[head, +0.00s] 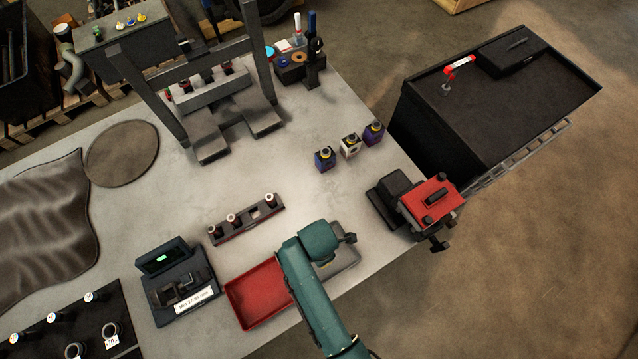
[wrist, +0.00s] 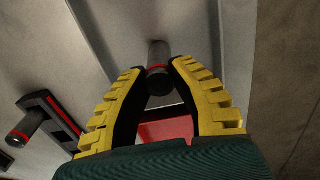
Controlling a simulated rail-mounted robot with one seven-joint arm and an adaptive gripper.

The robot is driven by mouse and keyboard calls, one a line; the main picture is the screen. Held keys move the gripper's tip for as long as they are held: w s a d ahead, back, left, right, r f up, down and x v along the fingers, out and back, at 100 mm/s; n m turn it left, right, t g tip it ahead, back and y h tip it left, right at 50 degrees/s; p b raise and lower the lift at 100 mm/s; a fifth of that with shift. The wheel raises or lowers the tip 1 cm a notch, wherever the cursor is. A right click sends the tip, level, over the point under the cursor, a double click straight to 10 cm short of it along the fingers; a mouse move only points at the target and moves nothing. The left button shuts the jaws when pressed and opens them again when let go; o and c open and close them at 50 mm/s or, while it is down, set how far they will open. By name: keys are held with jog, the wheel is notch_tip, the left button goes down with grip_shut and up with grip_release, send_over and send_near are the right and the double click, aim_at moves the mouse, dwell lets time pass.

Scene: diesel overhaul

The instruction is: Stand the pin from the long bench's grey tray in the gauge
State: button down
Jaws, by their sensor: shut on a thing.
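My gripper (wrist: 157,68) is shut on a dark pin (wrist: 158,54) with a red band near its end, held between the yellow-backed fingers in the wrist view. In the head view my arm hangs over the grey tray (head: 347,262) and hides part of it; the fingertips and held pin cannot be made out there. The gauge (head: 180,287) stands on the bench left of the red tray, with a green-lit display (head: 163,258) and a white label (head: 194,301). I see no pin standing in it.
A red tray (head: 258,295) lies between the gauge and my arm. A dark rack (head: 246,221) with several pins stands behind. A red-topped device (head: 431,199) sits at the bench's right edge. Small bottles (head: 349,146) stand further back. The middle of the bench is clear.

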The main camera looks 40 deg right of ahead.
jog(key=shift+r+p, duration=2.7)
